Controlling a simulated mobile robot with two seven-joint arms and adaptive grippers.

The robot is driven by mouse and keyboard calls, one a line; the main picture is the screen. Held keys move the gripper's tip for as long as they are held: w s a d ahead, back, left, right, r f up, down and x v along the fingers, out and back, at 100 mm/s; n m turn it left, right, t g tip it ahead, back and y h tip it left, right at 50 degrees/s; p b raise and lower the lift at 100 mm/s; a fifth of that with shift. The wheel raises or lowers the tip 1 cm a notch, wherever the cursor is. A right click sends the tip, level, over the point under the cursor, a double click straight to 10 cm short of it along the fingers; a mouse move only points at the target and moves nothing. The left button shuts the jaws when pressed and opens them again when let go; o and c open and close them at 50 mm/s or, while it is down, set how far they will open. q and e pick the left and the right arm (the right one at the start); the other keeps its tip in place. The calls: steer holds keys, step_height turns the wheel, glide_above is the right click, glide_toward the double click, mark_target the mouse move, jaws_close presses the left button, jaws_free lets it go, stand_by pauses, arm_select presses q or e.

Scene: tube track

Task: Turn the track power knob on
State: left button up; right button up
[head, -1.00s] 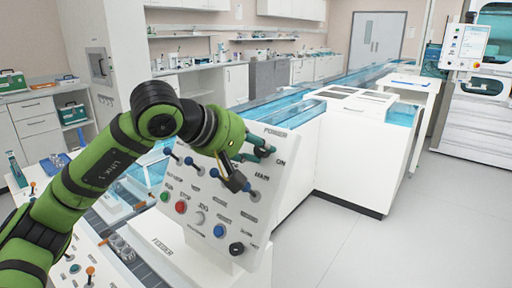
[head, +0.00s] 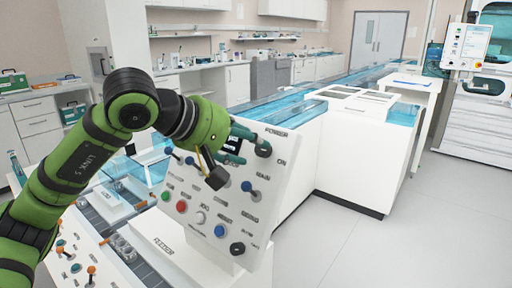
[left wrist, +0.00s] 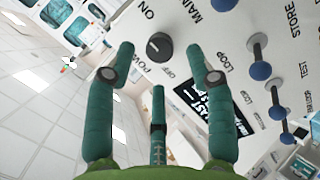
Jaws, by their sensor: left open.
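The control panel (head: 205,228) is a white slanted board with labelled switches and buttons. In the left wrist view, the black round power knob (left wrist: 159,46) sits between the ON and OFF labels, beside POWER; I cannot tell its exact setting. My left gripper (head: 240,161) is open in front of the panel's upper part, and its fingers hide the knob in the head view. In the left wrist view, the open teal fingers of the left gripper (left wrist: 160,52) stand either side of the knob, apart from it, with nothing held. My right gripper is out of view.
Blue toggle switches (left wrist: 261,70) stand right of the knob in the wrist view, near a dark display (left wrist: 222,108). Another black knob (head: 237,248) is at the panel's lower corner. A track bench (head: 345,150) lies behind; floor at the right is clear.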

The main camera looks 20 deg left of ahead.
arm_select(q)
steer(key=v, duration=0.8)
steer(key=shift+s, duration=0.1)
